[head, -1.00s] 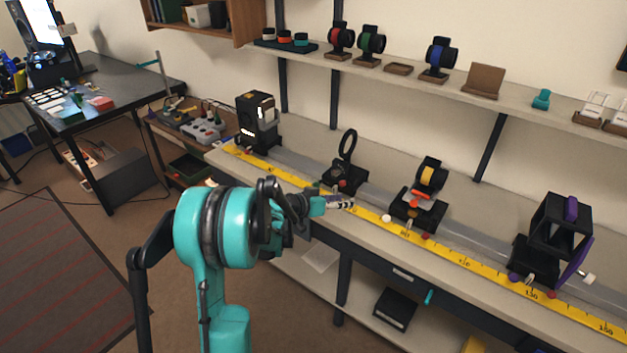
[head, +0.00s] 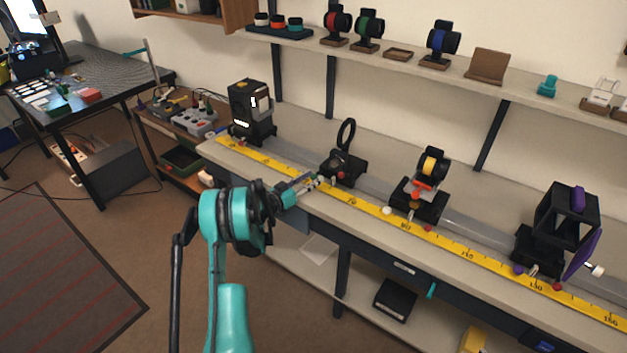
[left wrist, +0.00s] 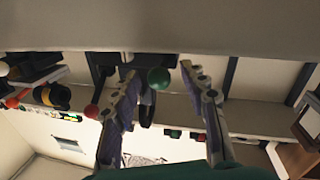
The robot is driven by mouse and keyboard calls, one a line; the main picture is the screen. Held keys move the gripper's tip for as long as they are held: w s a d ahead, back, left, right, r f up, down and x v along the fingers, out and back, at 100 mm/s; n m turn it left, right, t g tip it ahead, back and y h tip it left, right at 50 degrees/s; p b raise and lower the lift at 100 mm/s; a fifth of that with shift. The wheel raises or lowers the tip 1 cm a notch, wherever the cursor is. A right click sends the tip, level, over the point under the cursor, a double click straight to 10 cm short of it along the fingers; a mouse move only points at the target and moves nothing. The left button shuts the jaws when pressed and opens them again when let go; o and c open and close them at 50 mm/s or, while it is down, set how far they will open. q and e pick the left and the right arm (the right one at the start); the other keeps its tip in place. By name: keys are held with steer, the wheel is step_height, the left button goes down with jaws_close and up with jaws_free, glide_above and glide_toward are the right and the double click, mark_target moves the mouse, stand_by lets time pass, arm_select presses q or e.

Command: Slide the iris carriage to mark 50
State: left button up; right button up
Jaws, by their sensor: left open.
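A low black carriage with an upright black ring (head: 345,140), which looks like the iris carriage, sits on the rail behind the yellow scale, left of the printed 70. A red knob (head: 340,174) shows at its front. My left gripper (head: 314,182) is open at the carriage's front left, over the scale. In the left wrist view, a green knob (left wrist: 158,78) lies between the spread fingers (left wrist: 158,70), and a red knob (left wrist: 91,110) is outside them, to the left. I cannot tell whether a finger touches the green knob. My right gripper is not in view.
A black lamp-like unit (head: 251,112) stands at the rail's left end. A carriage with a yellow-centred part (head: 432,165) and a large black frame unit (head: 565,220) stand to the right. The yellow scale (head: 460,250) runs along the bench front. The rail between the lamp-like unit and ring carriage looks clear.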

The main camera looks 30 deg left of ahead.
arm_select(q)
steer(key=shift+w+d, duration=0.2)
steer(key=shift+w, duration=0.5)
jaws_close()
steer(key=a, duration=1)
steer(key=shift+w+a, duration=0.2)
steer(key=shift+w, duration=0.2)
